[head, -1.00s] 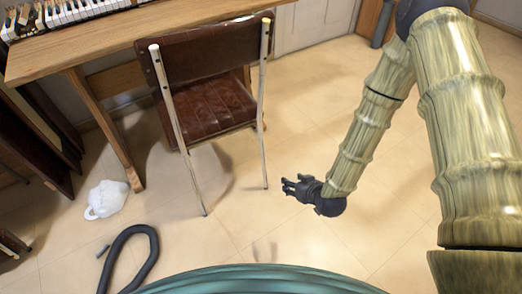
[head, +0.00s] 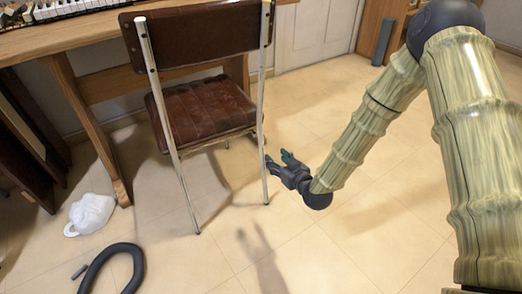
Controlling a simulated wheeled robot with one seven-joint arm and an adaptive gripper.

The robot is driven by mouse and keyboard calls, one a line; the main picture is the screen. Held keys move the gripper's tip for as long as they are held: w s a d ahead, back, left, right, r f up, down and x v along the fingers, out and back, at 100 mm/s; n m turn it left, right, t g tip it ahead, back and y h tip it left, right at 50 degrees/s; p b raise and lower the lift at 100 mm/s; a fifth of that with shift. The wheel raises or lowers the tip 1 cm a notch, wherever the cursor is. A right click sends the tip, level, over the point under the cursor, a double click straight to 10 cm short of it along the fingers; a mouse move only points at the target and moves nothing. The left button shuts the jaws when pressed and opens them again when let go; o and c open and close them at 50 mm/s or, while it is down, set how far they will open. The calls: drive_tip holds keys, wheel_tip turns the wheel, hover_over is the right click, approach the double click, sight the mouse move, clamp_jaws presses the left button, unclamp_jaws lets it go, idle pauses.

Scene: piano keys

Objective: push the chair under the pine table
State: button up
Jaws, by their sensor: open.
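The chair (head: 205,112) has a dark brown padded seat and backrest on thin metal legs. It stands upright with its back toward me, in front of the pine table (head: 95,87). The table's top edge runs along the upper left, and the chair's backrest overlaps it in the picture. My gripper (head: 277,166) is open and empty, just right of the chair's right rear leg. Its fingers point left toward that leg; I cannot tell whether they touch it.
Piano keys (head: 60,8) lie on the table. A white bag-like object (head: 90,214) and a dark hose (head: 132,262) lie on the floor at the left. Dark panels lean at the far left. A grey cylinder (head: 383,40) stands by the wall.

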sight(263, 147)
drive_tip(key=b+x, duration=0.3)
drive_tip(key=x, duration=0.9)
drive_tip(key=shift+w+a+f+b, duration=0.1)
drive_tip(key=shift+w+b, duration=0.05)
drive_tip(key=shift+b, duration=0.2)
drive_tip(key=shift+c, duration=0.4)
clamp_jaws()
